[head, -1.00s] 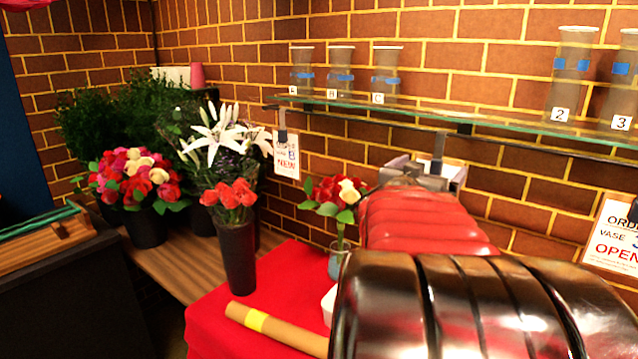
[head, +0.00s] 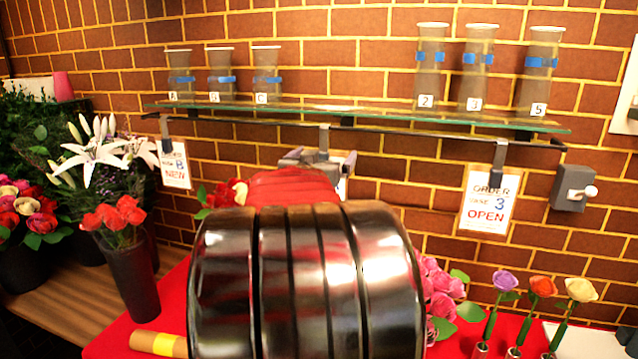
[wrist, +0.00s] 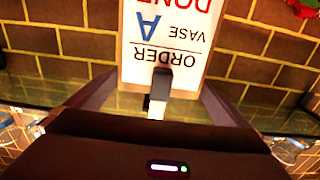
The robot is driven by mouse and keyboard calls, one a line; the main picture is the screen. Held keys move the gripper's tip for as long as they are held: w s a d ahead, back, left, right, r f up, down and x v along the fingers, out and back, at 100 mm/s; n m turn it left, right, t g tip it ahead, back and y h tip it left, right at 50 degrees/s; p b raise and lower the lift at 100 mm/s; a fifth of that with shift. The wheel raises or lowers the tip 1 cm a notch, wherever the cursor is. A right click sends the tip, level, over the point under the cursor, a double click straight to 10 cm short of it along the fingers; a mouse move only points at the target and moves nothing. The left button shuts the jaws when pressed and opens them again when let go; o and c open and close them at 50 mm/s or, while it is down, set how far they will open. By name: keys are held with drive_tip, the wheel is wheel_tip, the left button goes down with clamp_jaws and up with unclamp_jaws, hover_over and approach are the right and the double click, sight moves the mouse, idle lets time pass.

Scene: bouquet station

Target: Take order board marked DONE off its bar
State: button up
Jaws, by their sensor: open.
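The order board marked DONE (wrist: 175,40), for vase A, appears upside down in the wrist view. Its dark clip (wrist: 161,82) lies between the two fingers of my gripper (wrist: 158,84), which is open with a gap on both sides. In the head view the clip (head: 323,140) hangs from the dark bar (head: 390,131) under the glass shelf. My gripper (head: 320,163) is just below the bar there, and my arm hides most of the board.
A NEW board (head: 174,165) hangs left and an OPEN board (head: 488,200) right on the same bar. Cups (head: 430,65) stand on the glass shelf (head: 340,107). A grey wall box (head: 573,188) is at the right. Flowers (head: 120,215) stand below.

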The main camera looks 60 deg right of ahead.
sight(322, 143)
idle(0.4)
drive_tip(key=c, duration=1.2)
drive_tip(key=shift+r, duration=0.55)
drive_tip(key=r, duration=0.2)
drive_tip(key=shift+w+a+r, duration=0.1)
drive_tip(key=shift+w+r, duration=0.1)
drive_tip(key=shift+r, duration=0.1)
drive_tip(key=w+a, duration=0.2)
drive_tip(key=w, duration=0.3)
drive_tip(key=w+a, duration=0.3)
drive_tip(key=w, duration=0.2)
drive_tip(key=w+a, duration=0.2)
drive_tip(key=w, duration=0.4)
drive_tip(key=shift+a+f, duration=0.1)
drive_tip(key=shift+a, duration=0.1)
